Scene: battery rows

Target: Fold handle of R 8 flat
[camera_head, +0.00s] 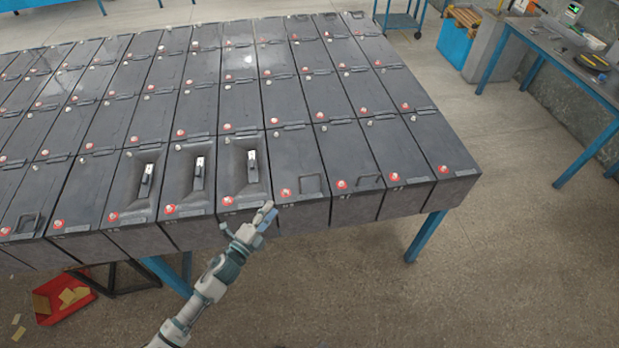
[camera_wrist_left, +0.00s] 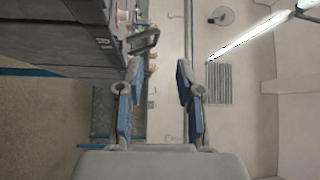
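My left gripper (camera_head: 266,214) is in front of the near row of dark grey batteries, just left of a battery (camera_head: 292,172) with a thin dark loop handle (camera_head: 311,185). In the left wrist view the gripper (camera_wrist_left: 158,85) is open, with empty space between its fingers. A battery face with a partly visible label starting with R (camera_wrist_left: 104,44) is at upper left there. A dark handle (camera_wrist_left: 143,41) sticks out from that battery's top, close beyond one fingertip and apart from it. The number on the label is not readable. My right gripper is not in view.
Another loop handle (camera_head: 370,182) is on the neighbouring battery to the right, and one (camera_head: 28,223) is at far left. Several near batteries have recessed tops with light fittings (camera_head: 198,172). Red terminal caps (camera_head: 228,201) line the front edges. Floor (camera_head: 400,300) in front is clear.

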